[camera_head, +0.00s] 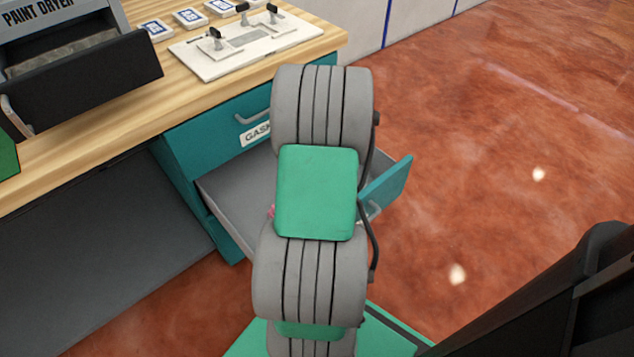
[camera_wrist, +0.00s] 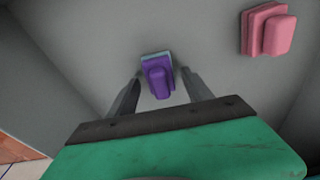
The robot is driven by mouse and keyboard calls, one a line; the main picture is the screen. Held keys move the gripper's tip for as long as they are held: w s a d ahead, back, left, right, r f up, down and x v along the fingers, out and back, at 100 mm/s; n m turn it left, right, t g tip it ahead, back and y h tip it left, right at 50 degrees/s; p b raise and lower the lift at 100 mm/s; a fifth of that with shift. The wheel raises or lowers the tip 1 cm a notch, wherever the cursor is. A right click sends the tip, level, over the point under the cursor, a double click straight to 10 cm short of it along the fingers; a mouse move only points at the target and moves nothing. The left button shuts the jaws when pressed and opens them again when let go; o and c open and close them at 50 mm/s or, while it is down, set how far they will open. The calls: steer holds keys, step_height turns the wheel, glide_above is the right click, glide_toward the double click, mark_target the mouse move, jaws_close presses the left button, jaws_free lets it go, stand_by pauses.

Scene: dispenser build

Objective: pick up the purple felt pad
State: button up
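The purple felt pad (camera_wrist: 158,82) shows in the wrist view inside a grey open drawer, ahead of my gripper. It has a raised purple grip on top, and a light blue layer shows along its upper edge. My gripper (camera_wrist: 157,82) is open, with its two fingers apart to the left and right of the pad. I cannot tell how far above the drawer floor the fingertips are. In the head view my arm covers the pad and the gripper.
A pink pad (camera_wrist: 268,32) lies in the same drawer to the right. The open drawer (camera_head: 222,195) extends from the teal cabinet (camera_head: 195,140). Its walls stand close around my gripper. Another pulled-out dark drawer (camera_head: 95,80) is on the paint dryer at the upper left.

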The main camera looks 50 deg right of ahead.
jaws_close()
stand_by(0.4)
steer(key=shift+r, duration=0.15)
steer(key=shift+r, duration=0.3)
step_height(320, 180, up, 3)
steer(key=shift+f+p, duration=0.1)
steer(key=shift+p, duration=0.95)
steer(key=s+a+r+p, duration=0.3)
steer(key=a+r+p, duration=0.2)
steer(key=a+r, duration=0.4)
steer(key=a, duration=0.4)
steer(key=shift+s+a+r, duration=0.15)
steer(key=shift+a+r, duration=0.05)
steer(key=shift+a, duration=0.1)
